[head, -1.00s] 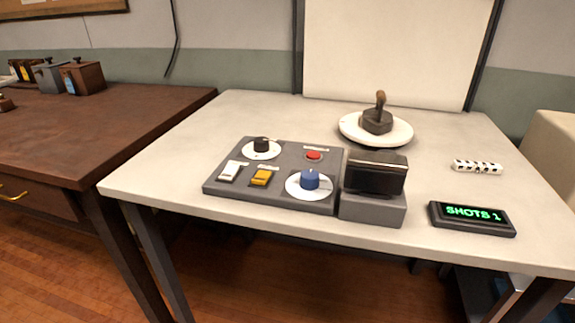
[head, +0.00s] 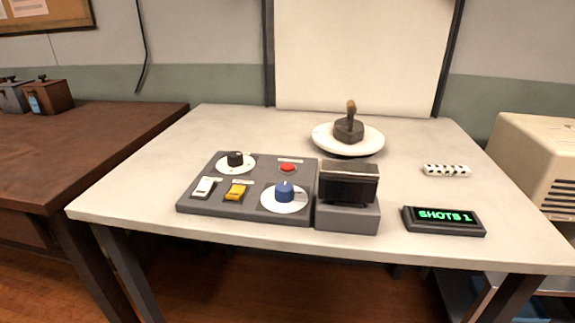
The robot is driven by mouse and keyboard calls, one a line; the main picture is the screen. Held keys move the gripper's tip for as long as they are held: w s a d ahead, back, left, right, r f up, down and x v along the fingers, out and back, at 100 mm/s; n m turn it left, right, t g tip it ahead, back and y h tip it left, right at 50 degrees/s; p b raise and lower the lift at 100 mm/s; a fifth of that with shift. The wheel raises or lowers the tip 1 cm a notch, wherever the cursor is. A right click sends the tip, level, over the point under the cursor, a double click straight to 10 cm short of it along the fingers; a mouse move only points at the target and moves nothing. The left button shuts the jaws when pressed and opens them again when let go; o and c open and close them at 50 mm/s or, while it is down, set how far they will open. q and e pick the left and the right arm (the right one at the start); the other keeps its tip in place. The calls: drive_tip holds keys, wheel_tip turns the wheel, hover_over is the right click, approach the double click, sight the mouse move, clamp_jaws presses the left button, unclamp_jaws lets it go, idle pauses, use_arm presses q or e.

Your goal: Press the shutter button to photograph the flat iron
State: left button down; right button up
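The flat iron (head: 349,130), dark with a brown upright handle, stands on a round white turntable (head: 348,146) in front of a pale backdrop. A grey control panel (head: 222,207) lies at the table's front left. It carries a red button (head: 288,167), a black knob (head: 235,159), a blue knob (head: 285,191), a white switch (head: 204,187) and a yellow switch (head: 235,192). A camera-like box with a dark screen (head: 348,185) stands beside the panel. A display (head: 444,220) reads "SHOTS 1" in green. Neither gripper is in view.
The white table (head: 420,150) is clear around the turntable. A black-and-white patterned bar (head: 446,171) lies at the right. A brown wooden table (head: 90,140) with boxes stands at the left, and a beige appliance (head: 540,165) at the right.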

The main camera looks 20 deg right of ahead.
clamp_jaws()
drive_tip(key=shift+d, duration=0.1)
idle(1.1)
